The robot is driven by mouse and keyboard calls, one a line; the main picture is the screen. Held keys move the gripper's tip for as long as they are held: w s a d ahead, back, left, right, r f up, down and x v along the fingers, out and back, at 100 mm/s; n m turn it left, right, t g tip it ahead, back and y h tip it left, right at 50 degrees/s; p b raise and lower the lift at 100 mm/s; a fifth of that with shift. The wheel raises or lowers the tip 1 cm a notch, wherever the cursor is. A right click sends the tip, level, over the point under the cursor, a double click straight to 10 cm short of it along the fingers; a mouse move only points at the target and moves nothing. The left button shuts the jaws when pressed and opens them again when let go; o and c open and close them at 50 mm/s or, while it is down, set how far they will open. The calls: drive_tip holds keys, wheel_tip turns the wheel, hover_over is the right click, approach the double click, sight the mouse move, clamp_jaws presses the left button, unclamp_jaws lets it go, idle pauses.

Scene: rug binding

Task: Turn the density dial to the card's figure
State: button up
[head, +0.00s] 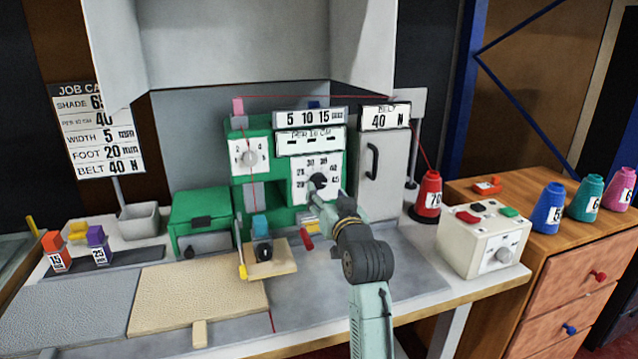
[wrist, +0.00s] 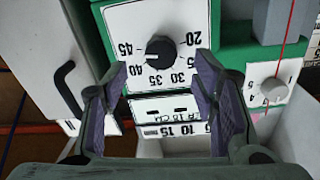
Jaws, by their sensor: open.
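The density dial is a black knob (head: 318,181) on a white plate marked 20 to 45 on the green machine (head: 251,135). In the wrist view the knob (wrist: 160,48) appears upside down, its pale mark seeming to point towards 40. My gripper (wrist: 161,66) is open, its fingers either side of the knob in the picture; I see no contact. In the head view my gripper (head: 314,203) is just below the dial, partly hidden by my arm. The job card (head: 97,130) reads about 40 per 10 cm, partly cut off. The PER 10 CM display (head: 310,140) shows dashes.
A second dial (head: 249,156) is left of the density dial. A grey cabinet with a black handle (head: 372,161) stands close on the right. A red lever (head: 306,238) and wooden block (head: 270,264) are below. A red thread runs above the machine.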

sight(320, 184)
drive_tip(key=p+x, duration=0.1)
drive_tip(key=x, duration=0.4)
drive_tip(key=shift+w+a, duration=0.1)
drive_tip(key=shift+w, duration=0.05)
drive_tip(key=shift+c, duration=0.5)
drive_tip(key=c, duration=1.1)
